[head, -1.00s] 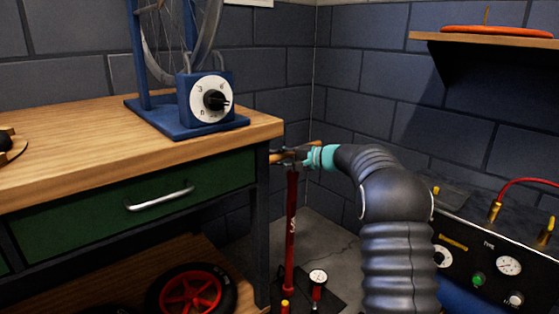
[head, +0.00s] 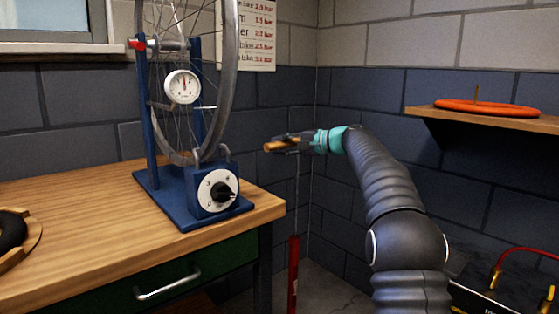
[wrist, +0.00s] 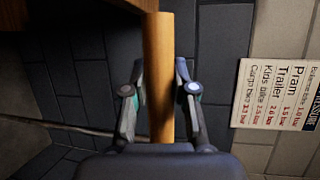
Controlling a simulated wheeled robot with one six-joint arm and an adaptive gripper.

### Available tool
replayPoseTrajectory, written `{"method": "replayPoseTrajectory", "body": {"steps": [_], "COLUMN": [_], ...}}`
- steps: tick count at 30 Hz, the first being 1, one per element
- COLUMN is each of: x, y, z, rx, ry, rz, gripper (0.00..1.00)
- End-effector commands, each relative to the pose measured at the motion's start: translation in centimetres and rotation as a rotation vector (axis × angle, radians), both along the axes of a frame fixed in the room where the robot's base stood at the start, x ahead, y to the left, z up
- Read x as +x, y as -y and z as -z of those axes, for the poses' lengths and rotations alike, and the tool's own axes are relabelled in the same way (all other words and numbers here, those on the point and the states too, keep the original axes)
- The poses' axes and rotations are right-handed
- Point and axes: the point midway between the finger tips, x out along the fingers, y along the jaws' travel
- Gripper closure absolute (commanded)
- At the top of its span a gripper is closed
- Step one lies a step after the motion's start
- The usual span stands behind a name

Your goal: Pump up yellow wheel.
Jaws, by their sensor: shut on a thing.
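My gripper (head: 294,143) is shut on the wooden handle (head: 276,147) of the floor pump, held high beside the bench's right corner. In the wrist view the handle (wrist: 158,60) runs between the two fingers of my gripper (wrist: 160,82). A thin rod (head: 297,195) runs down from the handle to the red pump barrel (head: 293,272), so the pump is drawn up. The pump's foot and gauge are out of view. No yellow wheel shows in either view.
The workbench (head: 90,225) fills the left, carrying a blue stand (head: 143,183) with a spoked wheel (head: 228,75) and dial. A wall chart (wrist: 285,95) lists pressures, including Pram and Trailer. An orange ring (head: 487,108) lies on the right shelf (head: 470,121).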

Motion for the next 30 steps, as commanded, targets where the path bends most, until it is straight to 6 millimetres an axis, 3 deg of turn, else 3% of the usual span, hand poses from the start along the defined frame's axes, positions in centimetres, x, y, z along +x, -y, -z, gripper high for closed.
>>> {"method": "replayPoseTrajectory", "body": {"steps": [6,18,19,21,22,30], "x": [-0.2,-0.2,-0.2,-0.2,-0.2,-0.2], "y": [-1.2,-1.4,-1.4,-1.4,-1.4,-1.1], "z": [-1.7,-1.9,-1.9,-1.9,-1.8,-1.7], "rx": [0.001,0.002,0.002,0.001,0.001,0.000], "ry": [0.003,0.002,0.002,0.002,0.002,0.000], "rz": [-0.015,-0.017,-0.017,-0.016,-0.016,-0.013], "gripper": [1.00,1.00,0.69,0.51,0.47,0.47]}}
